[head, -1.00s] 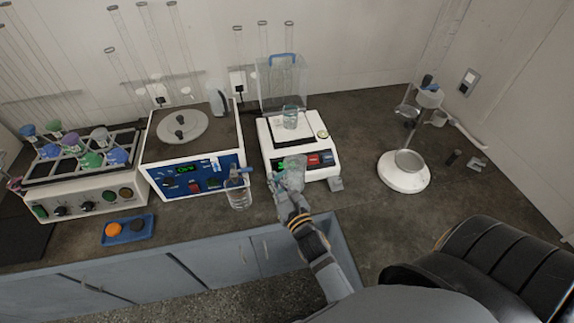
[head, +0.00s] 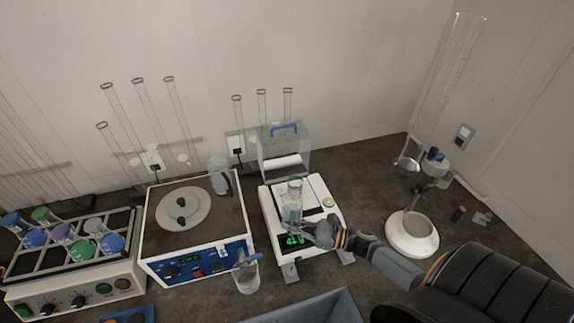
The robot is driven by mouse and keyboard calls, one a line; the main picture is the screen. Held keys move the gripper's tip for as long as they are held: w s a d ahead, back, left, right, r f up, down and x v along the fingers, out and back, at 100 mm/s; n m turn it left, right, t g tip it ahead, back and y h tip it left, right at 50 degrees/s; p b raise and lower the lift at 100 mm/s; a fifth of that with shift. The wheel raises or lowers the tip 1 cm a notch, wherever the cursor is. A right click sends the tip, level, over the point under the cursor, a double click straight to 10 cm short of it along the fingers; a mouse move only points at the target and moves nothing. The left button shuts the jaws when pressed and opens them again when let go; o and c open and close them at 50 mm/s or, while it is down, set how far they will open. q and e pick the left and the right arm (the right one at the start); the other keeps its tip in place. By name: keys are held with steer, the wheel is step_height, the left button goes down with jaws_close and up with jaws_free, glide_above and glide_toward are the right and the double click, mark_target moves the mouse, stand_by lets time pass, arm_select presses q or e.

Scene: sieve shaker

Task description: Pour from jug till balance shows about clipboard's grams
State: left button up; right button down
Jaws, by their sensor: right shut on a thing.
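The white balance (head: 331,219) stands on the counter, its green display (head: 294,241) lit but too small to read surely. A clear glass vessel (head: 295,188) stands upright over its pan. My right gripper (head: 322,234) is at the balance's front, beside and below the vessel, shut on a clear thing that looks like the jug (head: 293,214). Its outline blends with the vessel behind, so I cannot tell its tilt or whether they touch. No clipboard shows. My left gripper is out of view.
A clear beaker with a blue part (head: 246,277) stands left of the balance, before a blue-fronted device (head: 186,269). A clear box with a blue handle (head: 285,155) is behind the balance. A white-based stand (head: 411,235) is at right, with a flask rack (head: 73,245) far left.

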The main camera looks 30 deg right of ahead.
mark_target(294, 212)
steer(key=shift+w+d+r+y, duration=0.2)
steer(key=shift+d+r+y, duration=0.1)
steer(key=shift+d, duration=0.2)
steer(key=shift+d+n+g, duration=0.15)
steer(key=shift+n+g, duration=0.15)
steer(key=shift+w+d+r+m+p, duration=0.2)
steer(key=shift+r+m+p, duration=0.2)
steer(key=shift+r, duration=0.4)
steer(key=shift+w+d+r+m, duration=0.3)
steer(key=shift+w+r+m, duration=0.15)
steer(key=shift+m, duration=0.45)
arm_select(q)
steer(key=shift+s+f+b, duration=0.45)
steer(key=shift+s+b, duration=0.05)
steer(key=shift+b, duration=0.5)
arm_select(e)
steer(key=w+d+r+m+g, duration=0.1)
steer(key=w+d+r+m, duration=0.2)
steer(key=r, duration=0.3)
steer(key=shift+w+m+g, duration=0.4)
steer(key=shift+w+m, duration=0.35)
steer(key=shift+m, duration=0.15)
